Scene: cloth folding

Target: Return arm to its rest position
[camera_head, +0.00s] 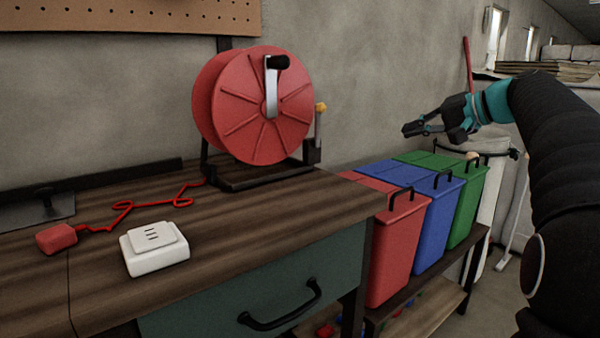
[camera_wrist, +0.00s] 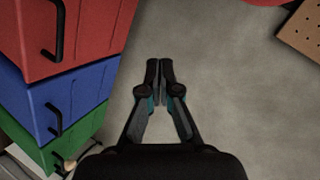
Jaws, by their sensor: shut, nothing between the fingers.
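My gripper (camera_head: 413,129) is at the upper right of the head view, at the end of my black arm. It is raised above the coloured bins and points left. In the wrist view the two fingers of my gripper (camera_wrist: 160,72) are together at the tips, with nothing between them. No cloth shows in either view.
A red bin (camera_head: 398,245), a blue bin (camera_head: 437,222) and a green bin (camera_head: 468,201) stand on a low shelf beside the wooden workbench (camera_head: 270,221). A red reel (camera_head: 245,115) and a white box (camera_head: 153,249) sit on the bench. A grey wall (camera_head: 370,60) is behind.

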